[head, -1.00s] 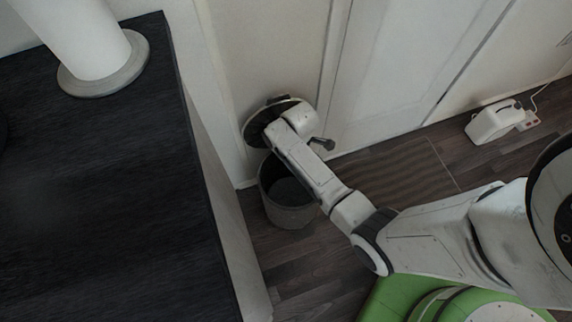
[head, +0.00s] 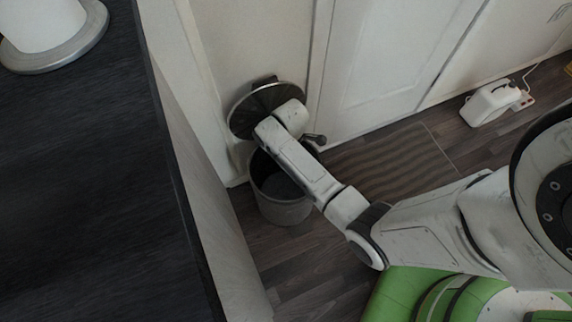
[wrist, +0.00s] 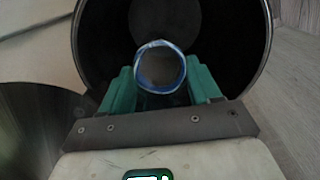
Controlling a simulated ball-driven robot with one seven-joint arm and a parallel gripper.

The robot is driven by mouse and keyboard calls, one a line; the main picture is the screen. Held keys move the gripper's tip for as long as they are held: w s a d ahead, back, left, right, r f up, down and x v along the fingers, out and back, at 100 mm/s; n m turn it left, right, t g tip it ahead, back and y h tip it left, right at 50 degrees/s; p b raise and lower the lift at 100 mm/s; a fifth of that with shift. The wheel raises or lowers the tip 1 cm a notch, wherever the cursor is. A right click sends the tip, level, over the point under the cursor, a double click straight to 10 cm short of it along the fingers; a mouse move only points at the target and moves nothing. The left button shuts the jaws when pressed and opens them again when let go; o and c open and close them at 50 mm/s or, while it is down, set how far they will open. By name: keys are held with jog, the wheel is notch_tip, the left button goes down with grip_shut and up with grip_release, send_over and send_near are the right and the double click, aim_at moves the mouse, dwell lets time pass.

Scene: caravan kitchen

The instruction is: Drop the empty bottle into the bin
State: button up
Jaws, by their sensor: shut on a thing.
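The bottle (wrist: 160,66) shows end-on in the wrist view as a round shape with a blue and white rim. My gripper (wrist: 162,84) has green fingers, one on each side of the bottle, and is shut on it. The grey bin (head: 283,211) stands on the floor beside the counter. In the wrist view the bottle is in front of the bin's dark round opening (wrist: 255,50), within its outline. How deep it sits relative to the rim I cannot tell. In the head view my arm hides the bottle and my fingers.
A dark round disc (head: 252,106), perhaps the bin's lid, stands by the wall behind my wrist. A black counter (head: 90,180) with a white cylinder (head: 42,25) fills the left.

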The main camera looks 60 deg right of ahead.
jog(key=o, duration=1.1)
notch_tip(320, 180, up, 11)
jog(key=p, duration=0.4)
jog(key=shift+f, duration=0.1)
jog(key=shift+a, duration=0.1)
